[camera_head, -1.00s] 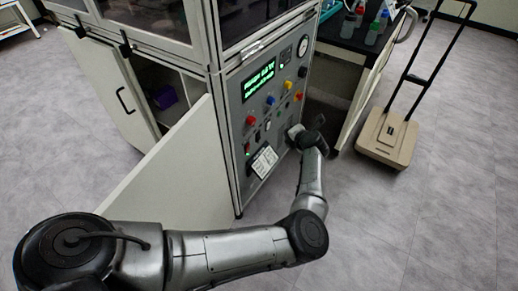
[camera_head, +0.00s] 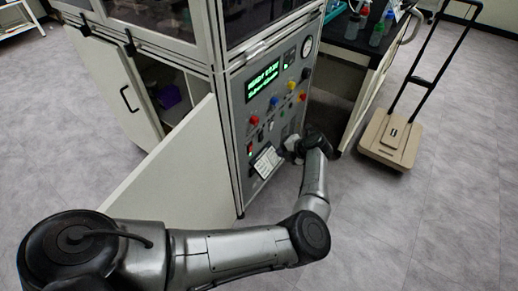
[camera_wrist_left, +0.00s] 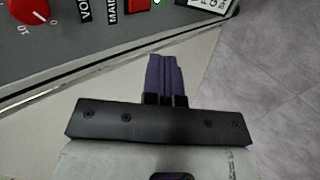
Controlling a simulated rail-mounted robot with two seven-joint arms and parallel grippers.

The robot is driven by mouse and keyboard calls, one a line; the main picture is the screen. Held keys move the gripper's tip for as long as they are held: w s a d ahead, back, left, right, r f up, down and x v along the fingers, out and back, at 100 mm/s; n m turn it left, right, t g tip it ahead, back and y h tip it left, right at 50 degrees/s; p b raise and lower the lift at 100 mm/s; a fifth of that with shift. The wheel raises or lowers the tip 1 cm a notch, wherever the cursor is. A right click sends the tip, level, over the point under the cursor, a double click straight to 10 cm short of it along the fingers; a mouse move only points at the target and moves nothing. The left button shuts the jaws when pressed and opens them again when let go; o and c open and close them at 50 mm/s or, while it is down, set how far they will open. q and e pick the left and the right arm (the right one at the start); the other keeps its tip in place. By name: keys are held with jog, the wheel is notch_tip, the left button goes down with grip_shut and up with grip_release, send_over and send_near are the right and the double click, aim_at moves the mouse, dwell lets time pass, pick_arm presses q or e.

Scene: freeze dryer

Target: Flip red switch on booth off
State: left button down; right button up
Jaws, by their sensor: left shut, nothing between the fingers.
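The booth's front panel (camera_head: 283,100) carries a small red switch (camera_head: 250,149) at its lower left, under a red knob (camera_head: 254,120). In the left wrist view the red switch (camera_wrist_left: 137,5) is cut by the top edge, beside a black MAIN label and a green light. My left gripper (camera_head: 292,144) is at the panel's lower right, to the right of the switch; its fingers are hard to see there. In the left wrist view my left gripper (camera_wrist_left: 163,60) is shut and empty, its purple fingers below the switch and apart from it. My right gripper is not in view.
A white label card (camera_head: 267,161) is on the lower panel. An open cabinet door (camera_head: 185,170) stands left of the panel. A dark bench (camera_head: 350,38) with bottles and a beige cart (camera_head: 391,139) stand to the right. Grey floor is free in front.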

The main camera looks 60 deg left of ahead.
aim_at(251, 148)
pick_arm(q)
jog(key=shift+s+a+r+b+x, duration=0.15)
jog(key=shift+a+r+b+x, duration=0.2)
jog(key=shift+b+x, duration=1.25)
jog(key=shift+s+a+r+b+x, duration=0.2)
jog(key=shift+r+b+x, duration=0.3)
jog(key=shift+x, duration=2.15)
jog(key=shift+s+a+r+b+x, duration=0.1)
jog(key=shift+a+r+b+x, duration=0.25)
jog(key=shift+b+x, duration=1.3)
jog(key=shift+a+f+p, duration=0.3)
jog(key=shift+p, duration=0.25)
jog(key=shift+s+a+r+h+p, duration=0.2)
jog(key=shift+r+h+p, duration=0.15)
jog(key=shift+p, duration=0.65)
jog(key=shift+f, duration=0.35)
jog(key=shift+r, duration=0.15)
